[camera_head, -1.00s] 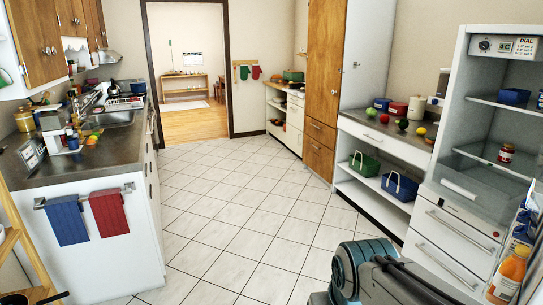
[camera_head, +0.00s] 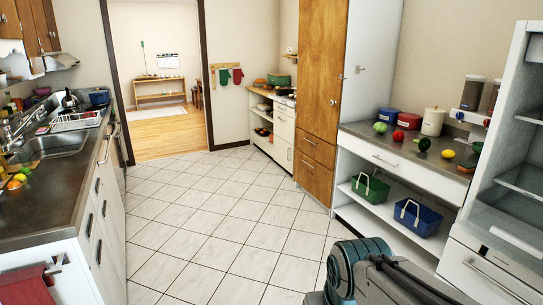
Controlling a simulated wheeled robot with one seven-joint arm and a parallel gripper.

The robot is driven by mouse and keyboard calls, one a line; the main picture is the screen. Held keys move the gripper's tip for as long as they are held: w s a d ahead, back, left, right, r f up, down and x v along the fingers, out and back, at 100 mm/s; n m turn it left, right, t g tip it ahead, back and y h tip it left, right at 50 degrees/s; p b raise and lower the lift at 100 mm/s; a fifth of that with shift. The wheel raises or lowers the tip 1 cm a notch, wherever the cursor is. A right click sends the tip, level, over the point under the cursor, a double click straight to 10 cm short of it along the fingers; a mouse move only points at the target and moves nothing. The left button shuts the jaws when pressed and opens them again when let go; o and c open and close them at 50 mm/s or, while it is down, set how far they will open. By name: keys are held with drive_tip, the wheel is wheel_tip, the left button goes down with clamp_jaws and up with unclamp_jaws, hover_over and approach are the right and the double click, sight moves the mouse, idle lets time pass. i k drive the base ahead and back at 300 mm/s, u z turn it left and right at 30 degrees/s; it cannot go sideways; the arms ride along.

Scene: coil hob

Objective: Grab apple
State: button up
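On the right-hand counter (camera_head: 365,132) stands a row of small round produce. A red round item (camera_head: 398,135), possibly an apple, is near a green round item (camera_head: 380,127), which may also be an apple. To their right are a dark green item (camera_head: 423,144) and a yellow one (camera_head: 448,154). All are too small to identify for sure. Part of my own arm shows at the bottom centre-right, well short of that counter. My gripper's fingers are not in view.
Green (camera_head: 370,188) and blue (camera_head: 417,216) baskets sit on the shelf below the counter. Canisters (camera_head: 432,121) stand behind the produce. An open fridge (camera_head: 505,210) is at right. More fruit (camera_head: 18,181) lies on the left counter (camera_head: 60,195). The tiled floor (camera_head: 210,215) between is clear.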

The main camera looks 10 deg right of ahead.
sight(398, 137)
drive_tip(key=z, duration=0.2)
drive_tip(key=i, duration=1.7)
drive_tip(key=z, duration=0.65)
drive_tip(key=i, duration=1.9)
drive_tip(key=z, duration=0.65)
drive_tip(key=i, duration=1.1)
drive_tip(key=z, duration=0.2)
